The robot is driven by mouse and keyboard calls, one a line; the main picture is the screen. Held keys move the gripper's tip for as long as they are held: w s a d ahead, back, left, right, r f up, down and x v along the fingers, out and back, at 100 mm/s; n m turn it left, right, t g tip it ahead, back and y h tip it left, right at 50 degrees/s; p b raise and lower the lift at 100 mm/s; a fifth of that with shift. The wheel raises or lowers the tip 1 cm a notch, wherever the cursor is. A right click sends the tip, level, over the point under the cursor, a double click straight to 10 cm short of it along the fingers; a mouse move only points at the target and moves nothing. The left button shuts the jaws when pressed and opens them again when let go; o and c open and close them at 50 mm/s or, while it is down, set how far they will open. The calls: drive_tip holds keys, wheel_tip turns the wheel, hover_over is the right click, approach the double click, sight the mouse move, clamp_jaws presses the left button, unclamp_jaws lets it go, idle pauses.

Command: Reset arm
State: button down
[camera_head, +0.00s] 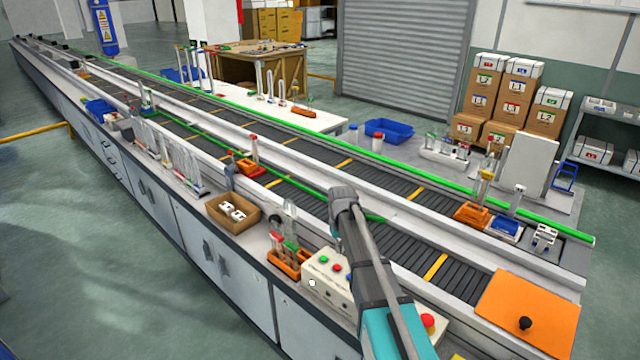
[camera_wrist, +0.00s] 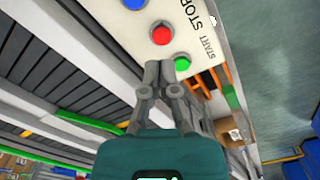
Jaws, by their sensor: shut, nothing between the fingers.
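My gripper (camera_wrist: 166,72) shows in the wrist view with its two grey fingers together and nothing between them. Its tips appear just beside the green button (camera_wrist: 182,63) of a white control box (camera_wrist: 190,30); I cannot tell whether they touch. A red button (camera_wrist: 162,33) and a blue button (camera_wrist: 134,3) sit further along the box, which has START and STOP lettering. In the head view my arm reaches up from the lower edge, right of the same control box (camera_head: 315,290), and my fingers cannot be made out there.
An orange rack with tubes (camera_head: 288,262) and a cardboard box (camera_head: 232,212) stand left of the control box. The conveyor (camera_head: 320,200) runs behind, with an orange plate (camera_head: 530,310) at its right end. Orange and blue holders (camera_head: 472,214) stand on the far side.

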drive_tip(key=s+d+m, duration=0.1)
drive_tip(key=s+d, duration=0.2)
drive_tip(key=s, duration=0.8)
drive_tip(key=s+d+m, duration=0.1)
drive_tip(key=s+d, duration=0.2)
drive_tip(key=s, duration=0.9)
drive_tip(key=shift+m, duration=0.3)
drive_tip(key=shift+d, duration=0.1)
idle(0.6)
